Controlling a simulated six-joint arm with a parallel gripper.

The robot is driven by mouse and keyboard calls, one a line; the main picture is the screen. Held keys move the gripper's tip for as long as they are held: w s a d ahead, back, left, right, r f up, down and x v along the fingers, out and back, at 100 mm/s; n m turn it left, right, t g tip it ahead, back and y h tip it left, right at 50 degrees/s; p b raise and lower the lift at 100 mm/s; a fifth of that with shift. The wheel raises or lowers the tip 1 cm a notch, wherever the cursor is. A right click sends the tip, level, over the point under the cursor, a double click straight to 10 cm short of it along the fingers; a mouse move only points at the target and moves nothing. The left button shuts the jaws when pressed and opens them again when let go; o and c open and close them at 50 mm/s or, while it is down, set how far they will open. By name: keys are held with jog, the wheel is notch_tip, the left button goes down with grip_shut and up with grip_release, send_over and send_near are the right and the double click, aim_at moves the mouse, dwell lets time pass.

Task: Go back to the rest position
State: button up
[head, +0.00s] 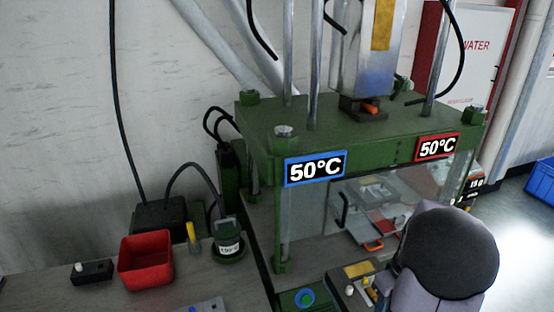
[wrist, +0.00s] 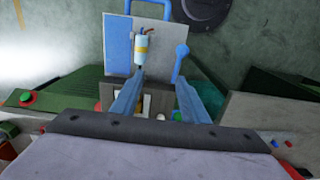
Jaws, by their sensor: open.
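My gripper (wrist: 160,84) shows in the wrist view with its two bluish fingers apart and nothing between them. A small white cylinder with a blue top and a yellow band (wrist: 142,50) is just past the left fingertip; I cannot tell whether they touch. It sits over a grey plate with a blue side and blue handle (wrist: 145,6). In the head view, a dark rounded cap on a pale link of my arm (head: 448,250) covers the lower right, and my gripper is not seen there.
The green press (head: 350,135) with 50°C displays fills the middle right; a tray with an orange handle (head: 365,215) shows inside. A blue crate (head: 541,180) is far right.

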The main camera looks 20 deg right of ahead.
jog(key=s+a+r, duration=0.1)
jog(key=s+a, duration=0.1)
jog(key=a, duration=1.1)
jog(key=s+a+r, duration=0.1)
jog(key=s+a, duration=0.1)
jog(key=a, duration=1.2)
notch_tip(320, 180, down, 30)
jog(key=b, duration=3)
jog(key=shift+w+d+f, duration=0.15)
jog(key=shift+w, duration=0.1)
